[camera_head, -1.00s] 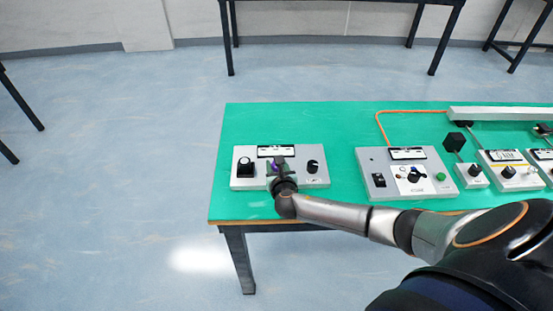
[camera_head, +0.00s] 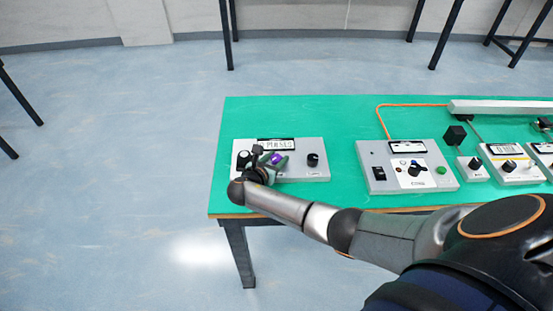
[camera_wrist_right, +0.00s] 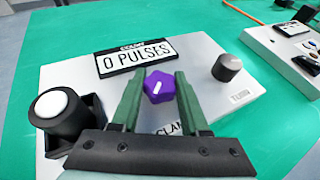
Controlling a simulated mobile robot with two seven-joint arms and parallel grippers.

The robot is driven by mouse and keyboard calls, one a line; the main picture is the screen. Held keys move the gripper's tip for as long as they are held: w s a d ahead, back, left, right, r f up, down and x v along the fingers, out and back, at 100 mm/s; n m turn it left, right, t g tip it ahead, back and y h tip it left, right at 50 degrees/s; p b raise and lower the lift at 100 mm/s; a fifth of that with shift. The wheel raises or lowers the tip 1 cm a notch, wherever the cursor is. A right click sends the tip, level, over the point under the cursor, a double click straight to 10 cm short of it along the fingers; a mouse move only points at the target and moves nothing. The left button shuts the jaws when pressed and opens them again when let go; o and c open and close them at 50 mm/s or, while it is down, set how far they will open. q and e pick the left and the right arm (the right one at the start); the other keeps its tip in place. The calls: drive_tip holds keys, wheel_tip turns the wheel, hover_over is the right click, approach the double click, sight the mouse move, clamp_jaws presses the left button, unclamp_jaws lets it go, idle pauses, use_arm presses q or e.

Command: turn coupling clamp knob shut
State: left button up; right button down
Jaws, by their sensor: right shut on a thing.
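The purple clamp knob (camera_wrist_right: 159,87) is five-sided with a white mark on its top. It sits mid-panel on a grey coupling box (camera_head: 318,170), under a display reading "0 PULSES" (camera_wrist_right: 136,57). My right gripper (camera_wrist_right: 159,80) is shut on the knob, a green finger on either side of it. In the head view the purple knob (camera_head: 278,158) shows between the fingers, and the hand is tilted in from the lower left. The label below the knob is partly hidden by the fingers, with "CLAM" readable. My left gripper is not in view.
A white-topped button in a black housing (camera_wrist_right: 52,112) is close left of the hand. A grey-topped knob (camera_wrist_right: 227,67) stands to the right. More control boxes (camera_head: 400,185) line the green table (camera_head: 300,115) on the right. Its far left area is clear.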

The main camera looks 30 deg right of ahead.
idle(0.4)
drive_tip(key=shift+c, duration=2)
unclamp_jaws()
drive_tip(key=p+v, duration=0.2)
drive_tip(key=v, duration=1)
drive_tip(key=shift+a, duration=0.25)
